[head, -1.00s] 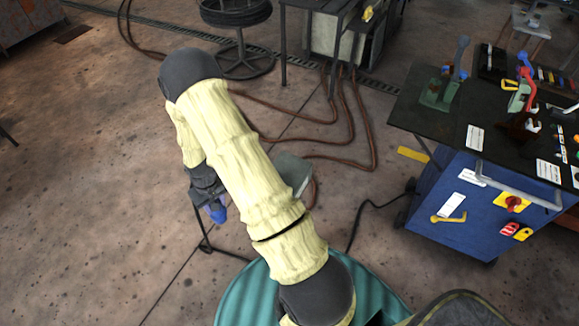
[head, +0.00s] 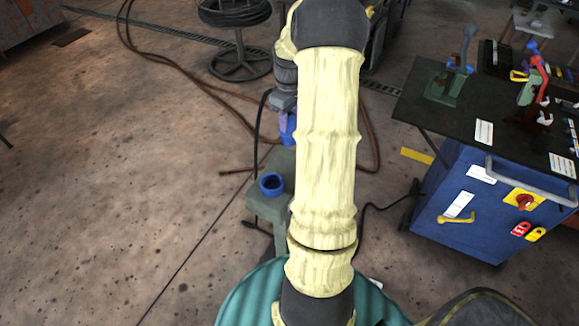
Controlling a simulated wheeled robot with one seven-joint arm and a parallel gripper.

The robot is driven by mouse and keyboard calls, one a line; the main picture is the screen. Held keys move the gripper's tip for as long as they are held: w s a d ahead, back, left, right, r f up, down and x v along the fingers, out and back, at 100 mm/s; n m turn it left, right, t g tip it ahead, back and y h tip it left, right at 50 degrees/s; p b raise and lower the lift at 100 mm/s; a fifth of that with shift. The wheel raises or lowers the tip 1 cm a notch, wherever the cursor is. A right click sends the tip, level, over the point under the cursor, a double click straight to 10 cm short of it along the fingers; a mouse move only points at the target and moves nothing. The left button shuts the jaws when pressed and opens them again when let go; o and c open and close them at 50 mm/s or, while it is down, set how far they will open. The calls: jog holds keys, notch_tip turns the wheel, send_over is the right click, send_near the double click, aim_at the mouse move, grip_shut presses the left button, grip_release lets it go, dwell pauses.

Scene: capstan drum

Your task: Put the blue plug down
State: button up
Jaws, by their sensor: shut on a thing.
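The blue plug (head: 288,128) is held in my gripper (head: 286,112) in the head view, upper middle, left of my pale-sleeved arm. A black cable (head: 257,135) loops beside the plug. The gripper is shut on the plug; the arm partly covers both, and the fingertips are hard to make out. The plug appears above and behind a grey-green post (head: 265,207), apart from it in the picture. A blue round socket (head: 271,184) sits on top of the post.
A blue cabinet (head: 465,220) with a dark top carrying levers stands at right. Brown hoses (head: 230,100) lie on the floor behind, near a cable reel (head: 238,62). A teal ribbed drum (head: 245,300) is at the bottom. The floor at left is clear.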

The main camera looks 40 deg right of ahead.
aim_at(289, 134)
dwell(0.3)
notch_tip(289, 134, down, 6)
jog(key=shift+f, duration=0.1)
dwell(0.4)
jog(key=shift+f, duration=1.85)
jog(key=shift+f, duration=0.1)
jog(key=o, duration=1.1)
